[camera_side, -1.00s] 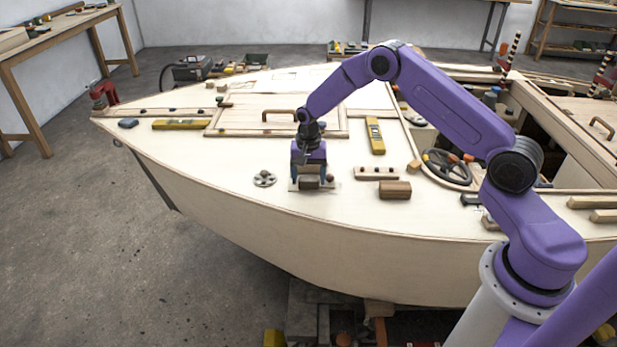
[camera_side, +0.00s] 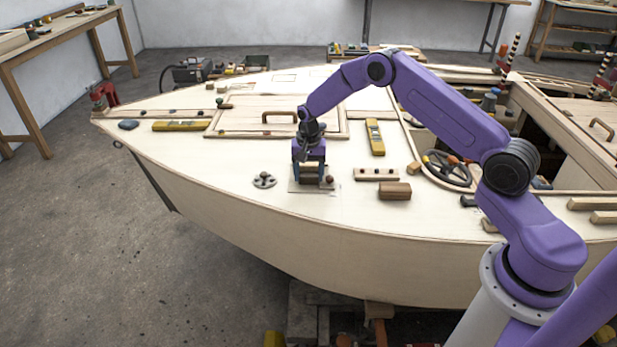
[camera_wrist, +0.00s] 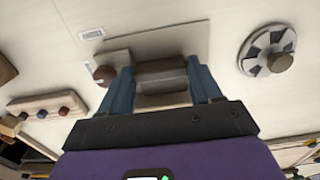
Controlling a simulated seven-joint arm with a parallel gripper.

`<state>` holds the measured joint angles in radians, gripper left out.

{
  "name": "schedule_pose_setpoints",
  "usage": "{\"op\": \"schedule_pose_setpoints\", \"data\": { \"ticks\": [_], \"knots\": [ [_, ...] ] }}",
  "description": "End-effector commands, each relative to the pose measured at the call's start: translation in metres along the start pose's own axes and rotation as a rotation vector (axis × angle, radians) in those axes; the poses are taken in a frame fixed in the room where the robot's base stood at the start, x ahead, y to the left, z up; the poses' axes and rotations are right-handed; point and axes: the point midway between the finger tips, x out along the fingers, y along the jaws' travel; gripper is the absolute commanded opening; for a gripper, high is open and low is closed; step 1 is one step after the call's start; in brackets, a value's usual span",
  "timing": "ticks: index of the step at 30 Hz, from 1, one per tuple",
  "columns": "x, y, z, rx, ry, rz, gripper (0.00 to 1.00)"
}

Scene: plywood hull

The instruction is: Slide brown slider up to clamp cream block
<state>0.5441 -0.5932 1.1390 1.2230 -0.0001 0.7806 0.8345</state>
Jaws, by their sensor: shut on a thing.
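The brown slider (camera_wrist: 161,74) sits between the two blue fingers of my gripper (camera_wrist: 163,84) in the wrist view. My gripper is shut on it from both sides, low over a flat plate (camera_wrist: 175,38) on the deck. A pale cream strip (camera_wrist: 162,101), which looks like the cream block, lies right beside the slider, partly hidden by the gripper body. I cannot tell whether they touch. In the side view my gripper (camera_side: 309,175) points down over the plate (camera_side: 300,188). A round brown knob (camera_wrist: 104,74) stands just outside one finger.
A grey disc with a knob (camera_side: 264,181) lies left of the plate. A pale bar with dark pegs (camera_side: 376,174) and a brown block (camera_side: 395,191) lie to the right. A yellow level (camera_side: 375,137) and a hatch handle (camera_side: 280,114) are further back. Bare deck lies in front.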

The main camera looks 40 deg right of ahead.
Motion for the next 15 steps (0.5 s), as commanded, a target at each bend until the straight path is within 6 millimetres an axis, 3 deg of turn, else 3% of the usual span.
{"op": "schedule_pose_setpoints", "data": {
  "ticks": [11,12,13,15],
  "knots": [
    [-0.0011,0.0000,-0.0086,0.001,0.008,-0.006,0.09],
    [-0.0012,0.0001,-0.0090,0.001,0.009,-0.006,0.67],
    [-0.0013,0.0000,-0.0093,0.001,0.010,-0.007,0.74],
    [-0.0012,0.0002,-0.0089,0.002,0.008,-0.006,0.74]
  ]
}}
